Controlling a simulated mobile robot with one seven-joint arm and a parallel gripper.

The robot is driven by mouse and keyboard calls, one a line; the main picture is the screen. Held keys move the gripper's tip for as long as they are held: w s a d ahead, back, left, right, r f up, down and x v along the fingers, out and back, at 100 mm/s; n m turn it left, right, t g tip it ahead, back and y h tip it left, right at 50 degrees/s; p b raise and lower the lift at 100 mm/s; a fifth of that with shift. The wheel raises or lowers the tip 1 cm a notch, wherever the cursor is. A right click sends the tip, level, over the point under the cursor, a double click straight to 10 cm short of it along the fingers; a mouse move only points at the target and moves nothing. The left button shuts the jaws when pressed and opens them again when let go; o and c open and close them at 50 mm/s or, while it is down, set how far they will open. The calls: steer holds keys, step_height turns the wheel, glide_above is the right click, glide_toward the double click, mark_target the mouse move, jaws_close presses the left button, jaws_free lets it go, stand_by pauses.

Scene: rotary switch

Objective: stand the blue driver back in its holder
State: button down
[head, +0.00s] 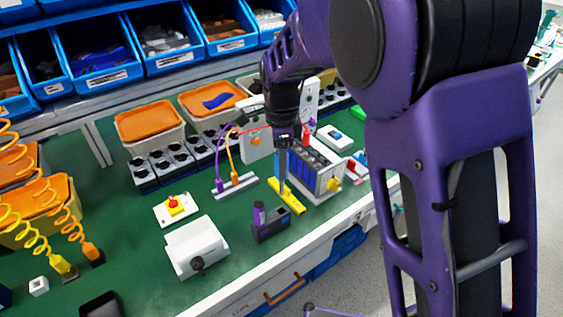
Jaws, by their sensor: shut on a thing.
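My gripper (284,142) points down over the front right part of the green bench and is shut on a slim upright tool, which I take to be the blue driver (282,165). The driver is small in the picture, and its lower end shows just above or in front of a yellow piece; I cannot tell whether they touch. A dark holder block (271,228) stands near the bench's front edge, left of and nearer than the gripper. A purple-handled driver (259,212) stands upright at its left end.
A yellow bar (292,202) lies beside the holder. A box with grey and blue modules (318,168) stands close right of the gripper. A white switch box (196,246) stands left of the holder. Orange bins (149,122) stand behind.

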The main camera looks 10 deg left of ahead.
mark_target(281, 194)
steer(key=shift+f+b, duration=1.4)
steer(key=shift+f, duration=1.5)
steer(key=shift+f, duration=0.2)
steer(key=shift+f+b, duration=1.6)
steer(key=shift+f, duration=1.8)
steer(key=c, duration=0.5)
jaws_free()
steer(key=shift+r, duration=0.1)
step_height(281, 194, up, 17)
steer(key=shift+r+p, duration=0.2)
steer(key=shift+p, duration=1.05)
